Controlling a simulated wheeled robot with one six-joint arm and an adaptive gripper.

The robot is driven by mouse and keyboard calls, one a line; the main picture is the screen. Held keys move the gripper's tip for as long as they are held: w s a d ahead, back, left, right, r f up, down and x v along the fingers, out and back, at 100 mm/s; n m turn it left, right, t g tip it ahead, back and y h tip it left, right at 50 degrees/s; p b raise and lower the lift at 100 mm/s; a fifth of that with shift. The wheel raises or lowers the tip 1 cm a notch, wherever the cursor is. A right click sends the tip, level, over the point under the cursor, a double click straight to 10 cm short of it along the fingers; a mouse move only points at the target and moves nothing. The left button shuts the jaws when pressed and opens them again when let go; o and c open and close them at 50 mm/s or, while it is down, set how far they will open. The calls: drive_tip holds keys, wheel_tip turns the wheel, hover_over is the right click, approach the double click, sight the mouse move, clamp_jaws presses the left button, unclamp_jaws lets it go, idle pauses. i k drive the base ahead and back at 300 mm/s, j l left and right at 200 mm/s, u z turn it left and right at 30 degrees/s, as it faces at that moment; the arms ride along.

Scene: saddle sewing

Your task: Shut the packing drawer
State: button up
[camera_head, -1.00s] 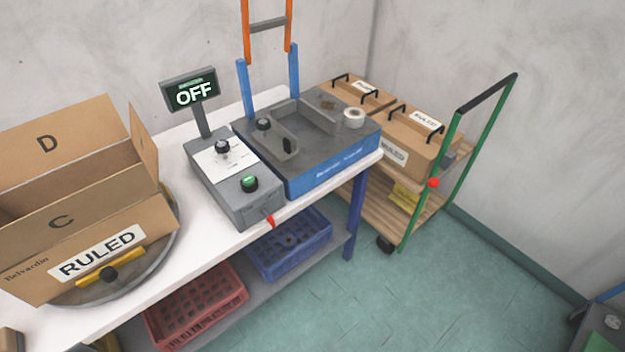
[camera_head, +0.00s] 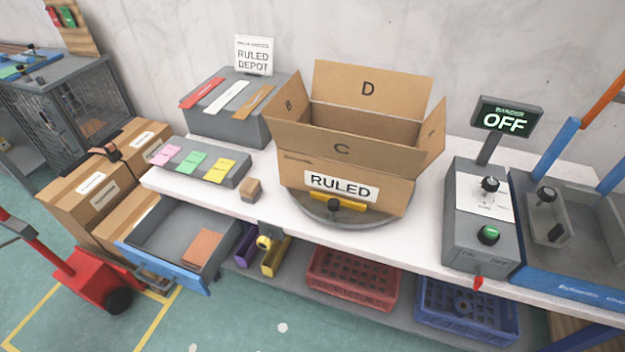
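The packing drawer (camera_head: 188,281) stands pulled out below the left end of the white packing table (camera_head: 255,203). It has a blue front with a handle and grey inner walls. A flat brown piece (camera_head: 201,248) lies inside it, toward the right. My gripper is not in view.
An open RULED carton (camera_head: 340,172) stands on a round turntable above. A red pallet truck (camera_head: 88,280) and stacked cartons (camera_head: 92,190) are left of the drawer. Red (camera_head: 352,280) and blue (camera_head: 465,308) crates sit on the lower shelf. Green floor before the drawer looks mostly clear.

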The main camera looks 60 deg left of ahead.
sight(158, 244)
drive_tip(key=u, duration=2.4)
drive_tip(key=k+u, duration=0.2)
drive_tip(key=u, duration=0.3)
